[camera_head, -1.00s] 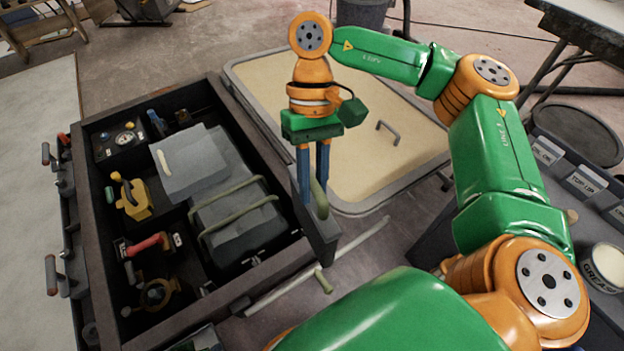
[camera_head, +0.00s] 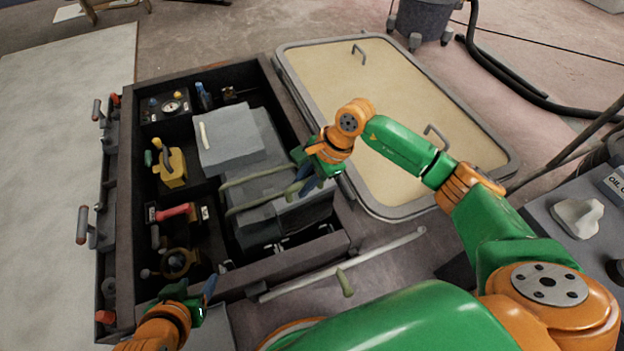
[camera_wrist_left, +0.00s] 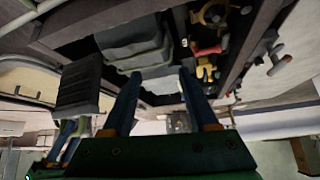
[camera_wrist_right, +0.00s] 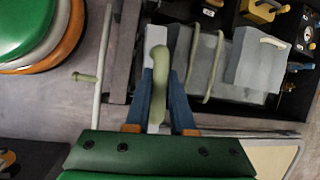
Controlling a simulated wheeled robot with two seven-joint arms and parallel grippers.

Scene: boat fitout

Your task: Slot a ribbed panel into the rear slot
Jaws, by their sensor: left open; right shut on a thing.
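The dark ribbed panel (camera_wrist_left: 80,85) shows in the left wrist view, hanging from my right gripper (camera_wrist_left: 66,142). In the right wrist view my right gripper (camera_wrist_right: 160,90) is shut on the panel's pale green handle (camera_wrist_right: 158,75). In the head view my right gripper (camera_head: 308,184) is over the right side of the dark open box (camera_head: 128,200), beside a grey stepped block (camera_head: 265,185); the panel there is hard to separate from the block. My left gripper (camera_head: 206,292) is open and empty near the box's front edge. I cannot make out the rear slot.
The box holds a yellow fitting (camera_head: 172,168), a red-handled fitting (camera_head: 172,212) and a gauge (camera_head: 170,106). Two green rails cross the grey block. A pale hatch lid (camera_head: 400,110) lies behind right. A rod (camera_head: 345,262) lies on the floor in front.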

